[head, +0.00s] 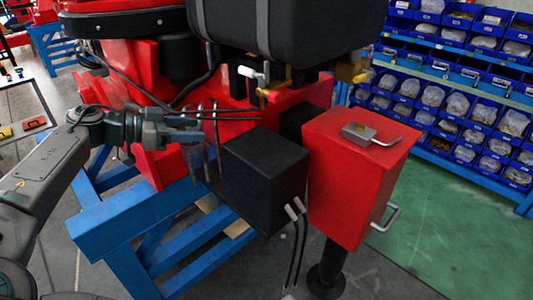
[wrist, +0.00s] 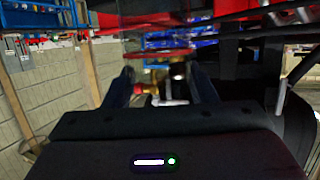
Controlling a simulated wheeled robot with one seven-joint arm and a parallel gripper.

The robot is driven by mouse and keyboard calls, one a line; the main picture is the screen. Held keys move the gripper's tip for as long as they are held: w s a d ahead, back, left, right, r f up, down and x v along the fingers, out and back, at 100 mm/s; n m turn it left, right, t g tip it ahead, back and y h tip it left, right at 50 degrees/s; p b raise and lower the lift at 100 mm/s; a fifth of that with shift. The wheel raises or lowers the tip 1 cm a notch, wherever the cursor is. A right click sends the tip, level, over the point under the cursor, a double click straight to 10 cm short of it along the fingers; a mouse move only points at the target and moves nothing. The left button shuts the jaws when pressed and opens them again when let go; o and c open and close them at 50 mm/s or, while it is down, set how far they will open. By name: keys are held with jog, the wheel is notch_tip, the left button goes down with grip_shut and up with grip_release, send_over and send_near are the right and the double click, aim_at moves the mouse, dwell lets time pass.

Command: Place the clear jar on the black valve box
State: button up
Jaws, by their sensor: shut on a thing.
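My gripper (head: 196,136) is at the left of the black valve box (head: 265,165), close to its upper left edge. It is shut on the clear jar (head: 197,160), which shows only as a faint see-through shape below the fingers. In the wrist view, the two fingers of my gripper (wrist: 163,88) stand on either side of the jar's blurred, see-through form (wrist: 155,50). The valve box is a dark cube with a flat, bare top. I cannot tell whether the jar touches the box's side.
A red box (head: 350,175) with a grey latch on its lid stands right of the valve box. Thin rods and cables (head: 205,115) rise behind the gripper. A blue stand (head: 130,215) lies below. Blue bins (head: 450,100) line the back right.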

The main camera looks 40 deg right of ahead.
jog(key=shift+s+a+r+m+g, duration=0.15)
jog(key=shift+s+m+g, duration=0.1)
jog(key=shift+m+g, duration=0.05)
jog(key=shift+s+r, duration=0.15)
jog(key=shift+s, duration=0.05)
jog(key=r+p+x, duration=0.1)
jog(key=x, duration=0.4)
jog(key=r+p+x, duration=0.1)
jog(key=x, duration=0.5)
jog(key=r+p+x, duration=0.1)
jog(key=p+x, duration=0.1)
jog(key=x, duration=0.4)
jog(key=shift+s+d+r, duration=0.1)
jog(key=shift+s+d, duration=0.3)
jog(key=shift+d, duration=0.2)
jog(key=shift+d, duration=0.1)
jog(key=o, duration=1.3)
